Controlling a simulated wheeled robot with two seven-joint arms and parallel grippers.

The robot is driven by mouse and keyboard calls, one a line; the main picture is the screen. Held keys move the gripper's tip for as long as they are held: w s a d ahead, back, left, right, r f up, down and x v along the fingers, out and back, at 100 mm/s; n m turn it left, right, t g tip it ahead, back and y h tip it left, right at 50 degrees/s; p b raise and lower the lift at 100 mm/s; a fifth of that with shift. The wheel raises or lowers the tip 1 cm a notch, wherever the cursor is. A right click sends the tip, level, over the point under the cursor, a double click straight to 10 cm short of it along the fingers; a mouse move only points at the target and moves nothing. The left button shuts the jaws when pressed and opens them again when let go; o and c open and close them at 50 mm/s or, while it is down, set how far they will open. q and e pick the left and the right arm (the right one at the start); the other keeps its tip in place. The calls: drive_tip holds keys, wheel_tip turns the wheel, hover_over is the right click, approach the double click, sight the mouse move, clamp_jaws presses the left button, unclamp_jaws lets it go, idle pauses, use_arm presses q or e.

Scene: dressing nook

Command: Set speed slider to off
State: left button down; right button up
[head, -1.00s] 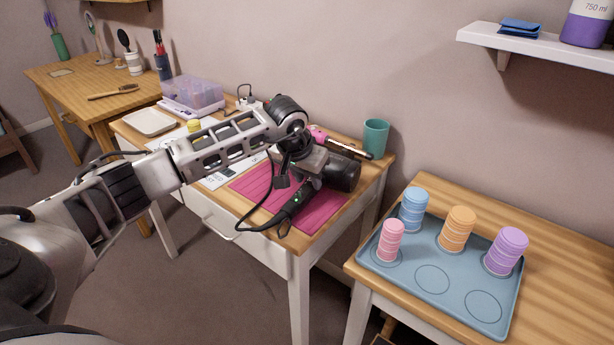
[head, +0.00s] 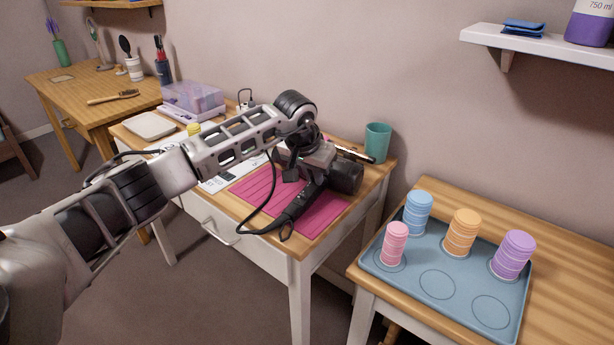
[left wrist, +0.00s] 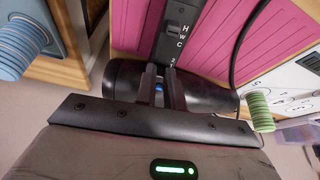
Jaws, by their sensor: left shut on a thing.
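A black hair dryer (head: 346,178) lies on the pink striped mat (head: 252,187), its handle and cord toward the front. In the left wrist view its dark barrel (left wrist: 218,97) runs across, and the handle (left wrist: 178,32) bears the letters H, W and C beside a small switch. My left gripper (head: 316,170) is over the dryer where handle and barrel meet. In the left wrist view its two fingers (left wrist: 160,90) are close together with a small blue part between them. I cannot read a label there, so the speed slider's setting is unclear. My right gripper is out of view.
A teal cup (head: 378,142) stands at the table's back right corner. A lilac-lidded clear box (head: 193,98) and a pale tray (head: 149,126) are at the left. A blue tray (head: 437,284) with several coloured ribbed cylinders lies on the right-hand table.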

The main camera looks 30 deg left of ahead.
use_arm(q)
drive_tip(key=c, duration=1.5)
unclamp_jaws()
drive_tip(key=v, duration=1.6)
drive_tip(key=shift+s, duration=0.1)
